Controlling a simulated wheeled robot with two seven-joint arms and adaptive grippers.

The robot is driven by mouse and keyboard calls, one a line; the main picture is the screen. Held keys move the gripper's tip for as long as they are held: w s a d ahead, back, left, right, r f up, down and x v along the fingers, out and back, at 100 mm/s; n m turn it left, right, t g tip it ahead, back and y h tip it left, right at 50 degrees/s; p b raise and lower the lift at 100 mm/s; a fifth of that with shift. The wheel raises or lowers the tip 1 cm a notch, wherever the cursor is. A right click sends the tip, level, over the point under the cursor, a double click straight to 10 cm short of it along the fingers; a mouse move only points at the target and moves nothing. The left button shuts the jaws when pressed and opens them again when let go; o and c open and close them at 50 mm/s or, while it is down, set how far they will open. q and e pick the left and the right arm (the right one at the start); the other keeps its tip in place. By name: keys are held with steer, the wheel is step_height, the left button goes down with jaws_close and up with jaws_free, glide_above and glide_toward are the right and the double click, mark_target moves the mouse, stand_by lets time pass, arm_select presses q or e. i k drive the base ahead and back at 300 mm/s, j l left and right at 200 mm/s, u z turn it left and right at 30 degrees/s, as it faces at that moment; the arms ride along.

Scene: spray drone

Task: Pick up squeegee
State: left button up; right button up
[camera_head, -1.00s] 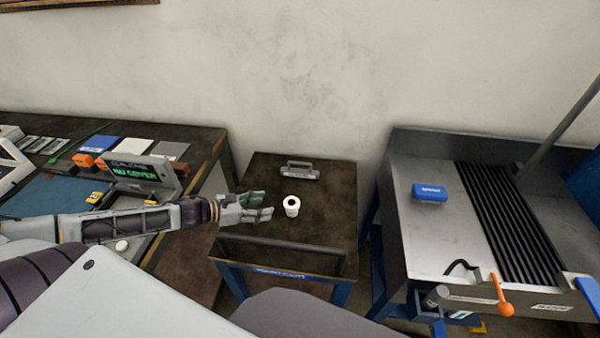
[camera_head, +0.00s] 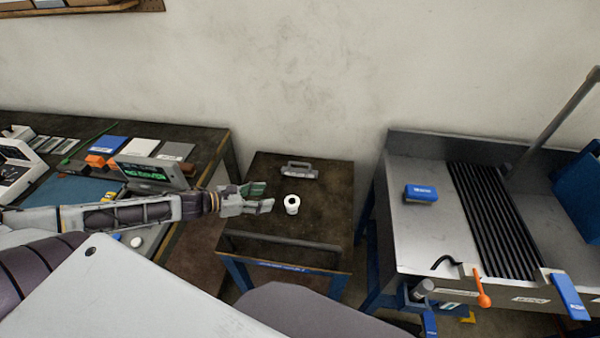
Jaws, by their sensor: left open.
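A grey tool with a loop handle (camera_head: 299,170), which looks like the squeegee, lies toward the back of the small dark table (camera_head: 330,215). My left gripper (camera_head: 266,197) reaches in from the left over the left part of this table. Its fingers are open and empty, pointing right. They are in front and to the left of the grey tool, apart from it. A white roll (camera_head: 292,205) stands just right of the fingertips; whether they touch it I cannot tell. My right gripper is not in view.
At left, a workbench (camera_head: 205,140) holds a display device (camera_head: 150,174), blue and orange items and flat pads. The small table's right side is clear.

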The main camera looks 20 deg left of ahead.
mark_target(288, 171)
steer(key=k+l, duration=0.75)
